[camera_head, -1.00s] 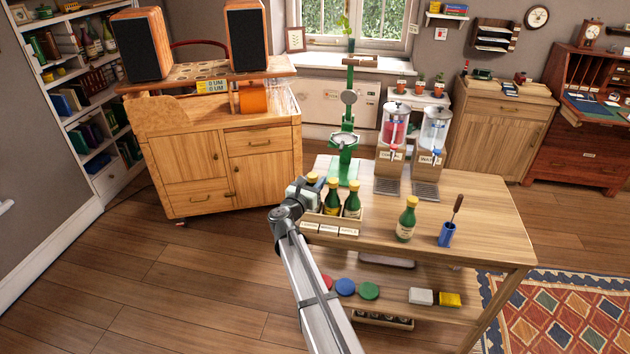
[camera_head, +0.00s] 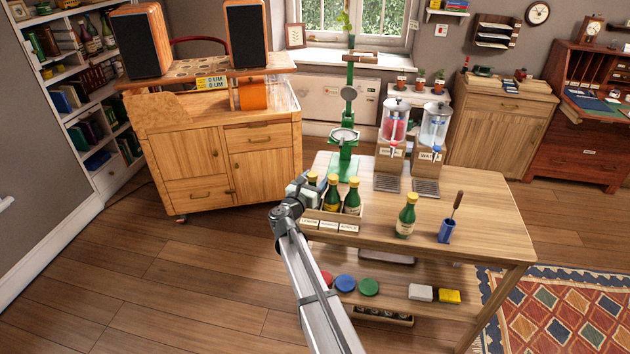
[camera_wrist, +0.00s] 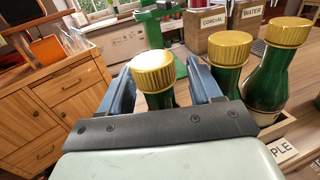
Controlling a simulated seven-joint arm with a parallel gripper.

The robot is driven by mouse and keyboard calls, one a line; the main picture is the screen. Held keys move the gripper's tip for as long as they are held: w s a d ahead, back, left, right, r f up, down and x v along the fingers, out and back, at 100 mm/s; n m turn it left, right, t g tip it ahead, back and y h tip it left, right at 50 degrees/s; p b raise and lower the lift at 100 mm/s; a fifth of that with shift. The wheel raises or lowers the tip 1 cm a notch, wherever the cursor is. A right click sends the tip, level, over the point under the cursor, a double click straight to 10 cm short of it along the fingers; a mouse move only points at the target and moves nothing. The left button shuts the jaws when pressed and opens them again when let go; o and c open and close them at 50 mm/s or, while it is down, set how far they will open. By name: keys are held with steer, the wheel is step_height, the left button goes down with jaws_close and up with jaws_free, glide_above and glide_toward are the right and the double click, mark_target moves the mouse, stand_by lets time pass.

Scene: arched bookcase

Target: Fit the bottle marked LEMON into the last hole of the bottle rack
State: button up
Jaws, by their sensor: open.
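The bottle rack (camera_head: 345,228) stands at the table's left front corner, with label cards on its front; the left card appears to read LEMON. Its row shows a leftmost bottle (camera_head: 312,179), a middle bottle (camera_head: 332,196) and a right bottle (camera_head: 352,199), all green with gold caps. My gripper (camera_head: 307,188) is at the leftmost bottle. In the wrist view its open fingers (camera_wrist: 165,88) stand on both sides of that bottle's neck, below the gold cap (camera_wrist: 153,70). The bottle's lower part and own label are hidden.
Another green bottle (camera_head: 407,217) stands apart on the table, its label unreadable, beside a blue cup (camera_head: 446,233) with a handled tool. A green stand (camera_head: 344,160) and two dispensers (camera_head: 393,130) stand behind the rack. The table's right side is clear.

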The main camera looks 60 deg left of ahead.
steer(key=v, duration=1.3)
steer(key=shift+s+d, duration=0.2)
steer(key=shift+s, duration=0.15)
